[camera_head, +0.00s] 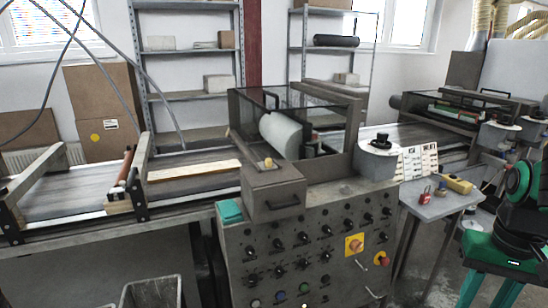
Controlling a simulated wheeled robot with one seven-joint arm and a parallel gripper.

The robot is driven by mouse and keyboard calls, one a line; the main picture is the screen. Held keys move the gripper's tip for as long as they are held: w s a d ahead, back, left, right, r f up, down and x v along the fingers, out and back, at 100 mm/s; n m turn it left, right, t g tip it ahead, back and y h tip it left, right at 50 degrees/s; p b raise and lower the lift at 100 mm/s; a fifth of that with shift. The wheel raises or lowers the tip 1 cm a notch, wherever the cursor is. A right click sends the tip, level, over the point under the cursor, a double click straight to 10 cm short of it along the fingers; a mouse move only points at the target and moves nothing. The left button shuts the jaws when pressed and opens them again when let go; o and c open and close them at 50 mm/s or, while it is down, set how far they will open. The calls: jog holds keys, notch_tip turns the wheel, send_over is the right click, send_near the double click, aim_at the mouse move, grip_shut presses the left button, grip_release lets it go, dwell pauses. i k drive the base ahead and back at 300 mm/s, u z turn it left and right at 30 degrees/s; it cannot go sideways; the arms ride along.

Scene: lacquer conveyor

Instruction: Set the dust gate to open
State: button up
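I cannot pick out a dust gate for certain. Flexible tan ducts (479,18) rise at the upper right edge, with more hose (528,27) beside them. No gate lever or its setting can be made out there. A grey control cabinet (237,239) with rows of black knobs stands at the front centre. My gripper is not in view.
A conveyor (80,190) runs across the left, with a wooden board (195,171) on it. A glazed roller housing (295,125) stands behind the cabinet. A small side table (432,207) holds a red padlock and a yellow device. Green and black equipment (515,190) fills the right edge.

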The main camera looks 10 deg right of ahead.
aim_at(268, 164)
jog(key=z, duration=0.05)
jog(key=i, duration=1)
jog(key=u, duration=0.05)
